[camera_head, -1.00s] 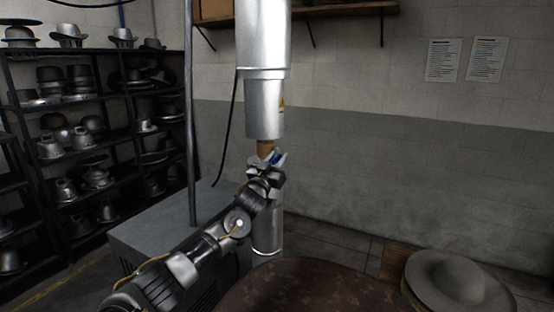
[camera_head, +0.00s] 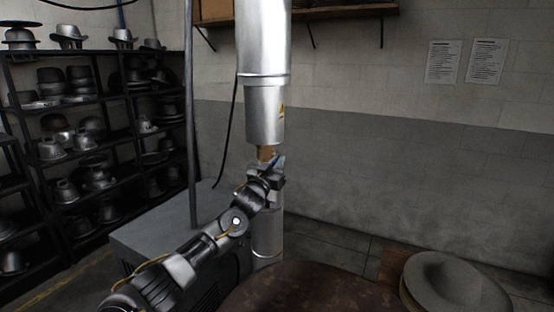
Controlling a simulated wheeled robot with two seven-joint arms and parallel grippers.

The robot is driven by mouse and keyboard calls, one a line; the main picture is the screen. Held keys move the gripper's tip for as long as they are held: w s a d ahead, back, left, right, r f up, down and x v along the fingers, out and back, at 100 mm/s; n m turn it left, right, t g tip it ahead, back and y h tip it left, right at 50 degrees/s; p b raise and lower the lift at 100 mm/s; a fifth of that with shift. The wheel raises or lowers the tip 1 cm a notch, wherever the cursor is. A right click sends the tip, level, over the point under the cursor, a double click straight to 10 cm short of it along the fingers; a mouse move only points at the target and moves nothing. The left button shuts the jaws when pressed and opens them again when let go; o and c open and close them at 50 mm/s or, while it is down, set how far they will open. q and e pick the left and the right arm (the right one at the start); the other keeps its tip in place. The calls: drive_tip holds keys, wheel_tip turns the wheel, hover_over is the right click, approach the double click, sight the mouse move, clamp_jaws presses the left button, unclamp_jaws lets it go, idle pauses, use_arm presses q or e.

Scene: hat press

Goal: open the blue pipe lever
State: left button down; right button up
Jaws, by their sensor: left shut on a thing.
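The blue pipe lever (camera_head: 276,160) is a small blue piece at the brass fitting (camera_head: 267,153) under the wide silver pipe (camera_head: 264,100). Only a thin part of it shows, slanting up to the right. My left gripper (camera_head: 274,168) reaches up from the lower left and is shut on the lever. The gripper's fingers hide most of the lever. My right gripper is not in the view.
A grey metal box (camera_head: 170,232) stands left of the pipe. A round brown tabletop (camera_head: 310,290) is in front. A grey hat-shaped form (camera_head: 452,285) sits at lower right. Shelves of metal hat moulds (camera_head: 90,140) fill the left.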

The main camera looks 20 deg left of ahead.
use_arm(q)
drive_tip(key=r+g+p, duration=0.1)
drive_tip(key=p, duration=0.2)
drive_tip(key=r+g+p, duration=0.1)
drive_tip(key=p, duration=0.2)
drive_tip(key=w+r+g+p, duration=0.1)
drive_tip(key=r+g+p, duration=0.1)
drive_tip(key=p, duration=0.1)
drive_tip(key=shift+d+y, duration=0.15)
drive_tip(key=shift+y, duration=0.25)
drive_tip(key=shift+w+d+r+g+p, duration=0.1)
drive_tip(key=shift+w+r+g+p, duration=0.15)
drive_tip(key=shift+g+p, duration=0.9)
drive_tip(key=shift+t, duration=0.25)
drive_tip(key=shift+f, duration=0.1)
drive_tip(key=c, duration=1.5)
unclamp_jaws()
drive_tip(key=shift+w, duration=0.1)
